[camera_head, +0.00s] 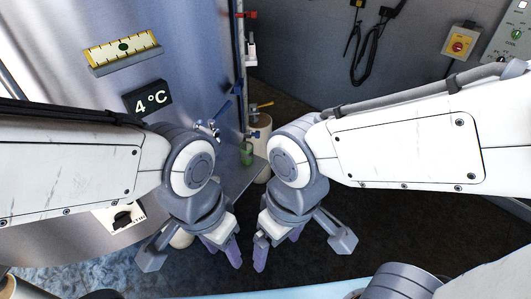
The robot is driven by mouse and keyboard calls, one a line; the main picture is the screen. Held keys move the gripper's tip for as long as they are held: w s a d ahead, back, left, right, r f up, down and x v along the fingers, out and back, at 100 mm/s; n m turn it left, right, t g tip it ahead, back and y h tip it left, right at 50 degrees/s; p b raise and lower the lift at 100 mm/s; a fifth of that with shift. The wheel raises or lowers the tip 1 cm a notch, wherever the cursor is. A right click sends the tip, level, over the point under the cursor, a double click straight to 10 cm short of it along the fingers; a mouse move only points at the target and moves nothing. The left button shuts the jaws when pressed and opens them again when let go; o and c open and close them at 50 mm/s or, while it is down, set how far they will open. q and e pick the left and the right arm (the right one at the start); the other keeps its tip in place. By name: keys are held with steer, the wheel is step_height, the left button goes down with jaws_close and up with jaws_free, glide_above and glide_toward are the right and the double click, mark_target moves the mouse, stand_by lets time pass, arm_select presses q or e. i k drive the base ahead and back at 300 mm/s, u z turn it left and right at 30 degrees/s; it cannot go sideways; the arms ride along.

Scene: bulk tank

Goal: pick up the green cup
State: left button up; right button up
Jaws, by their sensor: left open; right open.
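A small green cup (246,153) shows in the head view between my two wrists, by the edge of a grey metal shelf (228,183) beside the steel tank. It looks see-through and is small in the picture. My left gripper (222,254) points down, lower in the picture than the cup, with its purple fingers apart and nothing seen between them. My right gripper (278,250) is close to its right, also pointing down, open and empty. Both are apart from the cup. My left wrist hides part of the shelf.
The steel tank (190,60) with a "4 °C" display (148,99) fills the left. A vertical pipe with valves (239,60) runs behind the cup. A pale cylinder (263,135) stands behind it. The dark floor (400,225) is clear at right.

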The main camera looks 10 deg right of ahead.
mark_target(247, 148)
steer(key=z, duration=0.15)
steer(key=i, duration=1.25)
steer(key=u, duration=0.25)
